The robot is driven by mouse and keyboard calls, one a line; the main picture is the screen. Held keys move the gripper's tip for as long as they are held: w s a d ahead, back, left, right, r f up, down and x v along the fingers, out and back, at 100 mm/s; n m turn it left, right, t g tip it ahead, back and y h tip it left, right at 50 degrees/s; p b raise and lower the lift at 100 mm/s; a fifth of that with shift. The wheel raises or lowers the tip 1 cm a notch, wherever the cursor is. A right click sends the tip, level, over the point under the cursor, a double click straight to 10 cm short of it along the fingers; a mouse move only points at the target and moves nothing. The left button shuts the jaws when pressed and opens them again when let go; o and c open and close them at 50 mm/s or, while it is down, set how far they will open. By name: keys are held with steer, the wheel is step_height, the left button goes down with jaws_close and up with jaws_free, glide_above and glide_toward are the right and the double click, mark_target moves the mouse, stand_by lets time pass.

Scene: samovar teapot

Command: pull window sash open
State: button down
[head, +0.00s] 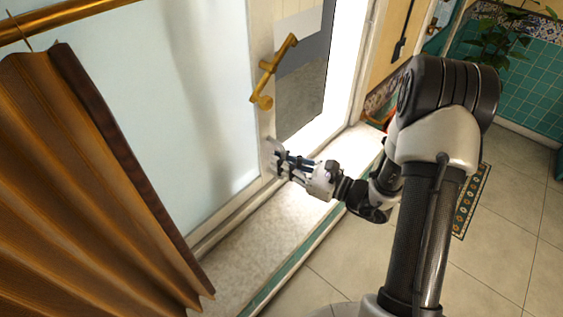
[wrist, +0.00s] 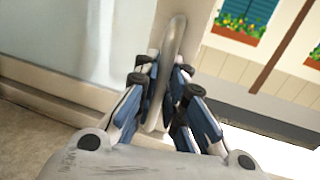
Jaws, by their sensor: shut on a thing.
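The window sash (head: 262,120) has a pale frosted pane (head: 190,100) and a cream frame, and stands at the left of the head view. A brass lever handle (head: 268,78) is on its right stile. Below the lever, a grey loop handle (wrist: 172,65) sits low on the stile. My gripper (head: 282,160) is shut on this loop, with blue-padded fingers on both sides of it in the wrist view (wrist: 168,90). The sash stands partly open, with a gap between its stile and the bright window frame (head: 350,60). The fingers hide part of the loop.
A brown curtain (head: 90,190) hangs at the left from a brass rod (head: 60,17). A stone sill (head: 250,245) runs below the sash. A potted plant (head: 497,40) stands at upper right. The tiled floor (head: 515,220) at right is mostly clear, with a patterned strip.

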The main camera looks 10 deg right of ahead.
steer(key=shift+d+f, duration=0.1)
steer(key=c, duration=1.7)
jaws_free()
steer(key=shift+o, duration=0.2)
steer(key=shift+d, duration=0.1)
steer(key=v, duration=1.2)
